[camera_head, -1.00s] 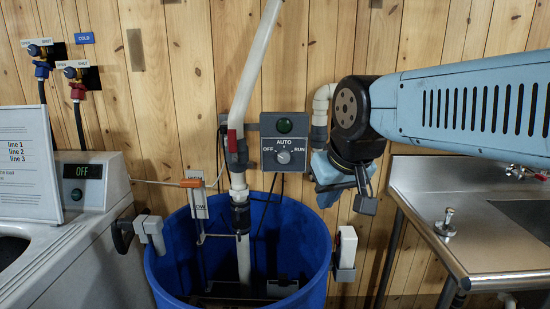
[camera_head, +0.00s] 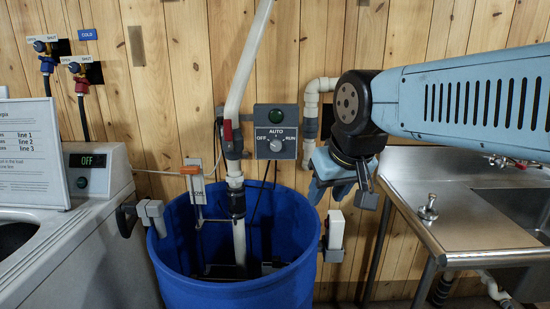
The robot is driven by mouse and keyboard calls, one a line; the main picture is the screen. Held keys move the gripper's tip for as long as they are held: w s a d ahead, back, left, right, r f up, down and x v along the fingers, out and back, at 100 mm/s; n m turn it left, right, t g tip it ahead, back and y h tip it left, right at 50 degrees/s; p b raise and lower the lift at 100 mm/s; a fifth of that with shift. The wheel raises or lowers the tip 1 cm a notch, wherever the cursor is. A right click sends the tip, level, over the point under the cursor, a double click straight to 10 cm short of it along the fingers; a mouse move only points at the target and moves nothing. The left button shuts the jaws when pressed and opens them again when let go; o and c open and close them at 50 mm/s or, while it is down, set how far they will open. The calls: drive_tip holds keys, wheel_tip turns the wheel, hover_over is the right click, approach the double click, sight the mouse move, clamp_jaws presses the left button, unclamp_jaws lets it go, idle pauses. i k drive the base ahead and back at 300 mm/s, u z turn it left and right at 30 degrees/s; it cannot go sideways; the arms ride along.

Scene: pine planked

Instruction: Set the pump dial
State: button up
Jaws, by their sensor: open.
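The pump dial (camera_head: 276,145) is a light round knob on a dark grey control box (camera_head: 261,120) on the plank wall, marked OFF, AUTO and RUN. The exact way the dial points is too small to tell. My gripper (camera_head: 340,187) hangs from the blue arm to the right of and a little below the box, apart from it. It is open, and I see nothing in it.
A blue barrel (camera_head: 245,285) stands below the box, with a white pipe (camera_head: 248,60) and a red-handled valve (camera_head: 227,130) left of the dial. A metal sink counter (camera_head: 460,215) is at right. A washer (camera_head: 100,240) with an OFF display is at left.

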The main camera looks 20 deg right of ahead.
sight(276, 146)
drive_tip(key=z, duration=0.1)
drive_tip(key=k, duration=0.25)
drive_tip(key=z, duration=1.25)
drive_tip(key=k, duration=1.35)
drive_tip(key=u, duration=1.3)
drive_tip(key=i, duration=1)
